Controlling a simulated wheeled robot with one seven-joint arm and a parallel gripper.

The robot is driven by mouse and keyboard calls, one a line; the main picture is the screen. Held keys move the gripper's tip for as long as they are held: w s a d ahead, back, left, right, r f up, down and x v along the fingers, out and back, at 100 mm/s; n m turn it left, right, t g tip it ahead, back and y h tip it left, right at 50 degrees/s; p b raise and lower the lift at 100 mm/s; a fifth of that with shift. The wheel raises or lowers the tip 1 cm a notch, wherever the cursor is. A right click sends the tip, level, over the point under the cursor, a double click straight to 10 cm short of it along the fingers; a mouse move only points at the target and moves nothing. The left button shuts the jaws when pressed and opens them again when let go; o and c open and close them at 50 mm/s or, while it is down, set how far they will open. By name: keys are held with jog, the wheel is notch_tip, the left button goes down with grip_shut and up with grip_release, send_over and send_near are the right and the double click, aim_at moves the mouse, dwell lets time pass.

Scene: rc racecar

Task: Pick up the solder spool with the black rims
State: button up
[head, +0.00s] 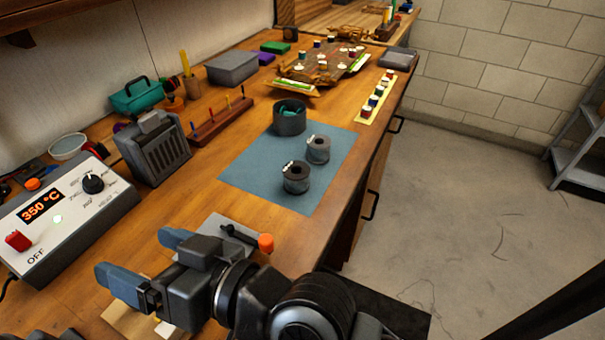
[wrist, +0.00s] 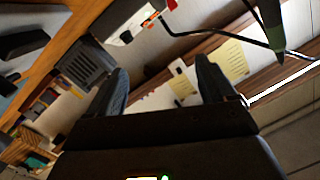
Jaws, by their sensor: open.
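Two solder spools stand upright on the blue mat (head: 245,170). The nearer solder spool with the darker, black-looking rims (head: 296,180) is towards the mat's front right. The other spool, with greyer rims (head: 318,152), stands just behind it and to its right, with a small gap between them. My gripper (head: 135,254) is open and empty at the lower left, pointing left, well apart from the spools. Its two blue-grey fingers also show spread in the wrist view (wrist: 160,82), where I make out no spool.
A dark round tub (head: 290,119) stands at the mat's back edge. A soldering station (head: 70,222) and a grilled box (head: 155,150) stand left. A small stand with an orange knob (head: 265,243) lies between my gripper and the mat. The mat's left part is clear.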

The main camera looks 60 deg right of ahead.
jog(key=w+r+n+g+y, duration=0.3)
jog(key=w+r+n+y, duration=0.4)
jog(key=w+r+n, duration=0.3)
jog(key=n+g+h, duration=0.7)
jog(key=g+h, duration=0.3)
jog(key=g, duration=0.4)
send_over(297, 174)
notch_tip(297, 174, down, 12)
jog(key=shift+w+d+f+p, duration=0.15)
jog(key=shift+f+p, duration=0.1)
jog(key=shift+f, duration=0.85)
jog(key=shift+w+d+f+p, duration=0.1)
jog(key=shift+d+f+p, duration=0.15)
jog(key=shift+f, duration=0.9)
jog(key=shift+w+d+f+p, duration=0.1)
jog(key=shift+f+p, duration=0.2)
jog(key=shift+f, duration=0.8)
jog(key=shift+c, duration=0.3)
jog(key=c, duration=1.2)
